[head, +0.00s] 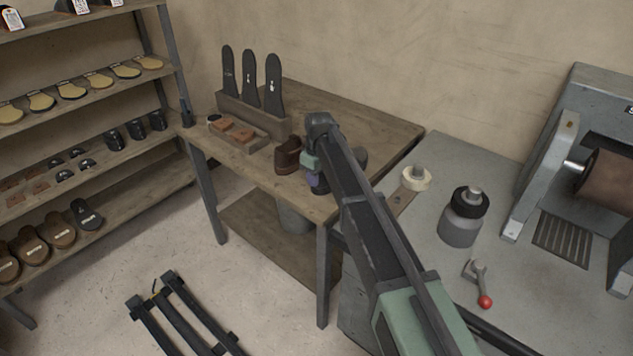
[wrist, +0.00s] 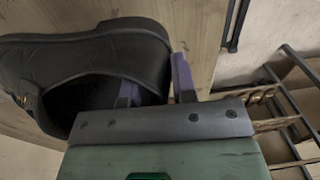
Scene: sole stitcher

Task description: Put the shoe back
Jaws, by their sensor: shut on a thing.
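In the head view my gripper (head: 314,179) is over the front part of the wooden table (head: 375,125).
Shelves (head: 105,85) stand left. A grey bench (head: 420,240) with a jar (head: 461,225) lies right.

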